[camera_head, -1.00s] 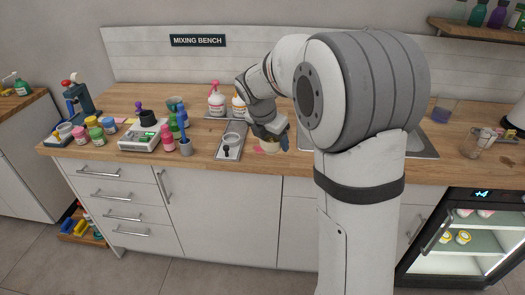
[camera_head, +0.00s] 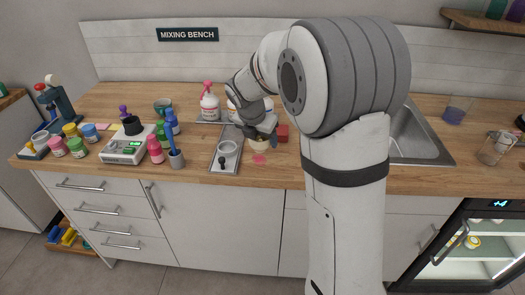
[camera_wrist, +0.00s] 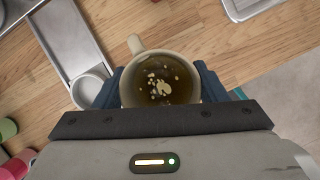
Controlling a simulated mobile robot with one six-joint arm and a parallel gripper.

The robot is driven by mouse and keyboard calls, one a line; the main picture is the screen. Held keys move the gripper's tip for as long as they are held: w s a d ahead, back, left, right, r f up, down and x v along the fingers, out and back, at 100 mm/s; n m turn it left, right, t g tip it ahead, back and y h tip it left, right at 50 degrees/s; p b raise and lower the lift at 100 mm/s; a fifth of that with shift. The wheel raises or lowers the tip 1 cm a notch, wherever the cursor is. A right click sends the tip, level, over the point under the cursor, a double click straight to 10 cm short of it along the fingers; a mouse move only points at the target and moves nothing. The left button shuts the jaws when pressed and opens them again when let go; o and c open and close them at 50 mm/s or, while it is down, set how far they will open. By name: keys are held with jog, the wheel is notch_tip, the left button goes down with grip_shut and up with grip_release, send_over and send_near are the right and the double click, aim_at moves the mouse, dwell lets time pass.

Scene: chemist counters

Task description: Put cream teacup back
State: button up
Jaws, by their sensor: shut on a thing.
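The cream teacup (camera_wrist: 136,44) is between the two blue fingers of my gripper (camera_wrist: 159,74) in the wrist view. It holds brown liquid with pale flecks, and its handle points up and to the left. In the head view the cup (camera_head: 258,149) shows below my gripper (camera_head: 262,138), over or on the wooden counter; I cannot tell whether its base touches. A pink spot (camera_head: 259,160) lies on the counter just in front of it.
A metal tray (camera_head: 216,166) with a white ring-shaped dish lies left of the cup. A red block (camera_head: 283,132) is close at the right. Spray bottles (camera_head: 209,104) stand behind, and a sink (camera_head: 421,137) is on the right. Bottles and a scale (camera_head: 123,148) crowd the left.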

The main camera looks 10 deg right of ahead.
aim_at(262, 151)
notch_tip(262, 151, down, 5)
jog(key=shift+d+r, duration=0.1)
dwell(0.3)
jog(key=o, duration=1.2)
jog(key=shift+s, duration=0.1)
jog(key=v, duration=1.1)
jog(key=s+m+y, duration=0.1)
jog(key=s+m, duration=0.7)
jog(key=m, duration=0.1)
jog(key=s+d+f+m+y, duration=0.1)
jog(key=s+m, duration=0.8)
jog(key=s+d+f+m, duration=0.1)
jog(key=s+m, duration=0.7)
jog(key=m, duration=0.2)
jog(key=shift+s+d+g+y, duration=0.25)
jog(key=shift+g+y, duration=0.15)
